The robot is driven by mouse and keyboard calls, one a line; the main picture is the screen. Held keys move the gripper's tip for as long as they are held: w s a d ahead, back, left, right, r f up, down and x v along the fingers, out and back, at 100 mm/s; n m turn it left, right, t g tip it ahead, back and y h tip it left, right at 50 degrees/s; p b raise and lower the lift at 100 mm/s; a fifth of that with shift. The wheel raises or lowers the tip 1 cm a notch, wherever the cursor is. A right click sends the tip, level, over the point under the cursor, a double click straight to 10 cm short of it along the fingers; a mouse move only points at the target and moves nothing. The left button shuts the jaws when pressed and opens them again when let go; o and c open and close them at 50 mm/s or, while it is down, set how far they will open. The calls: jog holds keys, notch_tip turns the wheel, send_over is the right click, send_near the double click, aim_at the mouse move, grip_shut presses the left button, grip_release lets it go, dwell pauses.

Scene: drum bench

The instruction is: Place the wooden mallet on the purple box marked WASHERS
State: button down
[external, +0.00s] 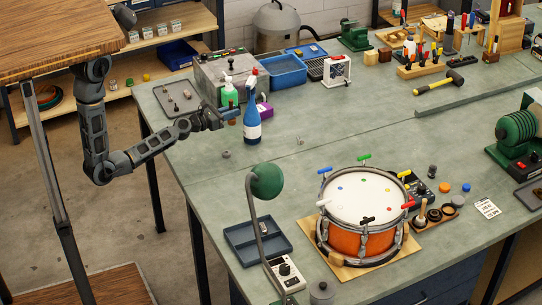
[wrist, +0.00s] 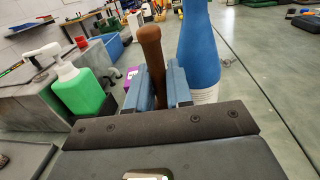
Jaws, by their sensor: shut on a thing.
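My gripper (external: 229,113) is shut on a brown wooden handle (wrist: 150,48), which looks like the wooden mallet's. The handle stands roughly upright between the two blue-grey fingers in the wrist view; its lower part and any head are hidden behind the gripper body. In the external view the mallet is too small to make out clearly. The purple box (external: 264,110) stands on the bench just beyond my gripper, partly hidden by a blue bottle. It also shows in the wrist view (wrist: 131,73) left of the fingers, mostly covered. Its marking is not legible.
The blue spray bottle (external: 252,122) stands close to the right of my gripper. A green bottle (external: 229,92) stands behind it, left in the wrist view (wrist: 80,88). A grey metal case (external: 205,75) is behind. The bench between the bottle and the drum (external: 362,240) is mostly clear.

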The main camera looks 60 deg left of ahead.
jog(key=w+a+r+n+y, duration=0.1)
jog(key=w+a+r+y, duration=0.1)
jog(key=w+a+r, duration=0.8)
jog(key=h, duration=0.1)
send_over(260, 108)
notch_tip(260, 108, down, 8)
jog(key=shift+d+f, duration=0.15)
jog(key=shift+f, duration=0.4)
jog(key=shift+f, duration=0.15)
jog(key=shift+s+f, duration=0.1)
jog(key=shift+f, duration=0.4)
jog(key=shift+f+b, duration=1.1)
jog(key=shift+f, duration=0.1)
